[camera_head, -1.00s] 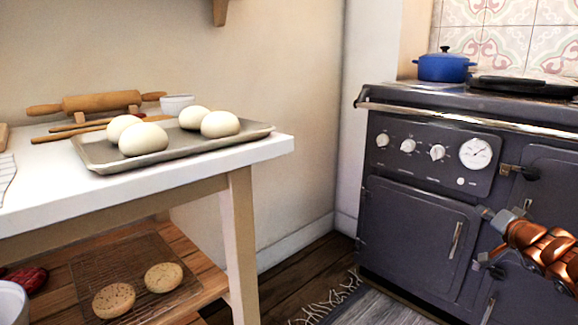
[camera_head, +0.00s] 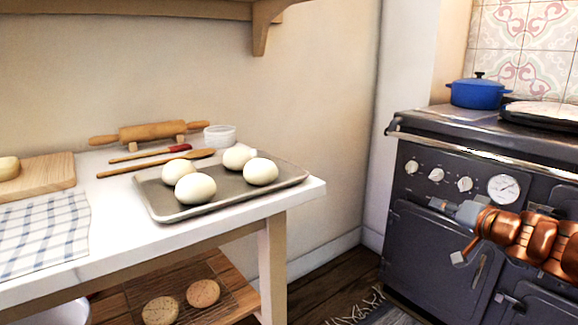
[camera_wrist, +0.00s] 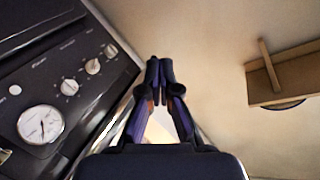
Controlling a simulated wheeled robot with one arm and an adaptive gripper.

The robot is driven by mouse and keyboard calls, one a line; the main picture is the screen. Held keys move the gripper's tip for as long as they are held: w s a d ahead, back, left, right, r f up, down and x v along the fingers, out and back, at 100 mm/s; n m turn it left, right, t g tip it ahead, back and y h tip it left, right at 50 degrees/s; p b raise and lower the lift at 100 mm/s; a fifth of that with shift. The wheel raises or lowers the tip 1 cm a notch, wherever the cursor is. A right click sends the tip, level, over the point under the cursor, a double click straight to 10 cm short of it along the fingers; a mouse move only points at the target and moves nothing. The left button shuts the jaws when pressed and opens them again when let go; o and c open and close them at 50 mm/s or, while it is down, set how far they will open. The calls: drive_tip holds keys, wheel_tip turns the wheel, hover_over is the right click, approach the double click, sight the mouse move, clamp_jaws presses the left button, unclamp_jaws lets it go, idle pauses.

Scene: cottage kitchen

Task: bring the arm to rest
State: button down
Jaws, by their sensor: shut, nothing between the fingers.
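My gripper (camera_wrist: 158,72) is in the middle of the wrist view. Its two dark fingers meet at the tips, with nothing between them. In the head view my copper-coloured arm reaches in from the right edge, with its grey end (camera_head: 442,207) in front of the dark stove (camera_head: 428,250). It is raised well off the floor and apart from the white table. Whether it touches the stove cannot be told from this view.
The white table (camera_head: 125,262) at left bears a baking tray (camera_head: 234,190) with several dough balls, a rolling pin (camera_head: 150,132), a cutting board (camera_head: 50,178) and a checked cloth (camera_head: 45,232). A blue pot (camera_head: 477,94) stands on the stove. A floor gap lies between table and stove.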

drive_tip(key=s+a+r+n+g+y+p, duration=0.25)
drive_tip(key=a+r+p, duration=0.2)
drive_tip(key=a, duration=0.45)
drive_tip(key=s+a+r+n+g+y+p, duration=0.25)
drive_tip(key=a+r+p, duration=0.2)
drive_tip(key=a, duration=0.55)
drive_tip(key=s+a+r+n+g+h+p, duration=0.1)
drive_tip(key=s+a+r+g+p, duration=0.3)
drive_tip(key=s+a+p, duration=0.6)
drive_tip(key=s+r+g+h+p, duration=0.3)
drive_tip(key=s+g+p, duration=0.2)
drive_tip(key=s+p, duration=0.65)
drive_tip(key=s+d+r+m+g+h+p, duration=0.1)
drive_tip(key=s+d+r+h+p, duration=0.1)
drive_tip(key=s+d+p, duration=0.2)
drive_tip(key=s+d+r+m+g+h+p, duration=0.1)
drive_tip(key=s+d+r+g+h+p, duration=0.1)
drive_tip(key=s, duration=0.7)
drive_tip(key=d+r+h+p, duration=0.1)
drive_tip(key=d+p, duration=0.1)
drive_tip(key=d, duration=0.1)
drive_tip(key=shift+s+r, duration=0.3)
drive_tip(key=shift+r, duration=0.05)
drive_tip(key=shift+d, duration=0.1)
